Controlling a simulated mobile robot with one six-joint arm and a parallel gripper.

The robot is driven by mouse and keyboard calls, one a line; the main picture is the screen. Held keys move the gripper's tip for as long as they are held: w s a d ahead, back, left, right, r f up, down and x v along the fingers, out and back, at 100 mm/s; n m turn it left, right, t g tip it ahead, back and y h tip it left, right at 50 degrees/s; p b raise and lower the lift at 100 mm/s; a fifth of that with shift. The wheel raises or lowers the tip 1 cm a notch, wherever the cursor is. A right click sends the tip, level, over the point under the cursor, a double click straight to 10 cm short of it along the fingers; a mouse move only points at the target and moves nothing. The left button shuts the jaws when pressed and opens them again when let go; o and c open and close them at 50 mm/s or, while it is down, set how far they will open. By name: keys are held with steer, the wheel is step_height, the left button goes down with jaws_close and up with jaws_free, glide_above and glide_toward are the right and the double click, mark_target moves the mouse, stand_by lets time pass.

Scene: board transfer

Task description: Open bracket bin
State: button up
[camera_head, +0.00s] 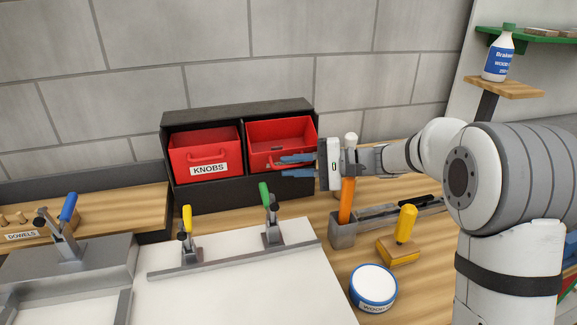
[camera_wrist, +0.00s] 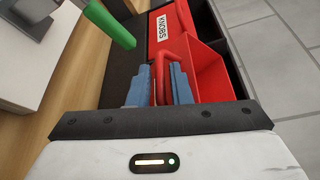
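Two red bins sit side by side in a dark cabinet. The left bin (camera_head: 206,141) carries a KNOBS label. The right bin (camera_head: 282,133) is behind my gripper, and its label is hidden, so I cannot read it as brackets. My gripper (camera_head: 296,166) is in front of the right bin, its blue fingers apart, one above the other. In the wrist view the fingers (camera_wrist: 161,88) stand on either side of the right bin's red handle (camera_wrist: 163,58), with gaps showing. The right bin (camera_wrist: 212,76) looks seated in the cabinet.
The dark cabinet (camera_head: 240,110) stands against the block wall. Green and yellow toggle clamps (camera_head: 266,198) stand on a white board in front. An orange-handled tool (camera_head: 347,198) stands in a holder beneath my wrist. A round tin (camera_head: 373,284) sits nearer.

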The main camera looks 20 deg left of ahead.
steer(key=v, duration=0.7)
steer(key=shift+d, duration=0.1)
